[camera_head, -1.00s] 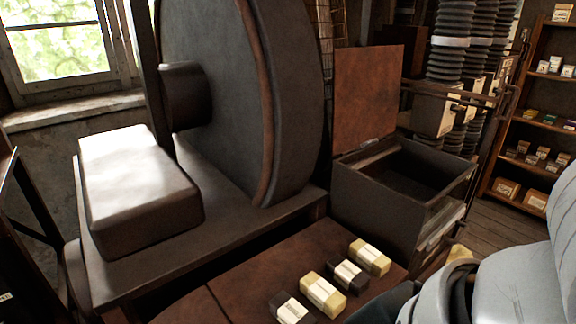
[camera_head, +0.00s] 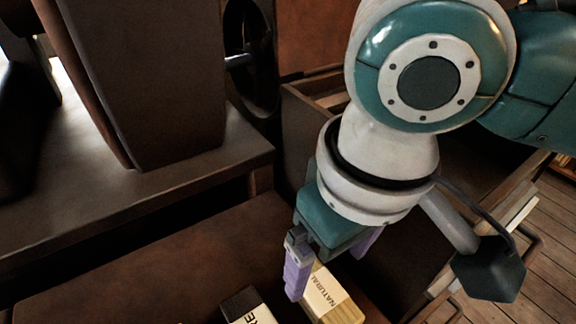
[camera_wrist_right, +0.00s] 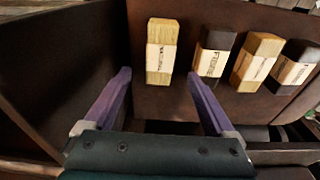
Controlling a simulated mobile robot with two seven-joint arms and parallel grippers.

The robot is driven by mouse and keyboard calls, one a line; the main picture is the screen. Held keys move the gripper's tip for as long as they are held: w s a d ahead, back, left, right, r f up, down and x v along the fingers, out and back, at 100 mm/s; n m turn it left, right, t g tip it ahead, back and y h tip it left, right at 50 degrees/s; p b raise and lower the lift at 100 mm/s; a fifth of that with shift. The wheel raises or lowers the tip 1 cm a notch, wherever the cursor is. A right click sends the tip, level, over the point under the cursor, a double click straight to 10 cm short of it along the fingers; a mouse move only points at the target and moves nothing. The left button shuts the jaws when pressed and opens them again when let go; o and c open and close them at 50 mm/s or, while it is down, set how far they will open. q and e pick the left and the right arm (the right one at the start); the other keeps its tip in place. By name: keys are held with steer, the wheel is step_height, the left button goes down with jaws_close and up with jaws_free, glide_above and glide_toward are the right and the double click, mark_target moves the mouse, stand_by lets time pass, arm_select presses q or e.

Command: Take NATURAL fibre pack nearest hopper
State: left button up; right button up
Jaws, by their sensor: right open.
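The NATURAL fibre pack (camera_head: 332,300) is a pale yellow block with a white printed label. It lies at the end of the row on the brown table, closest to the dark open box. My right gripper (camera_head: 328,268) is open above it, with purple fingers. In the wrist view the pack (camera_wrist_right: 161,52) lies just ahead of the open fingertips (camera_wrist_right: 159,76), roughly centred between them. I cannot tell how high the tips are above it. A second pale pack (camera_wrist_right: 257,62) stands farther along the row. My left gripper is not in view.
A dark pack (camera_head: 244,306) lies left of the NATURAL pack, a small gap away; it also shows in the wrist view (camera_wrist_right: 214,52). Another dark pack (camera_wrist_right: 296,67) ends the row. The dark box's wall (camera_wrist_right: 55,62) rises close to my left finger in the wrist view.

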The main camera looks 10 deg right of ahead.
mark_target(323, 290)
step_height(323, 290, down, 2)
steer(key=shift+a, duration=0.15)
step_height(323, 290, down, 5)
steer(key=shift+w+f+b, duration=0.15)
steer(key=shift+f+b, duration=0.05)
steer(key=shift+b, duration=0.2)
steer(key=shift+r, duration=0.1)
jaws_close()
stand_by(0.3)
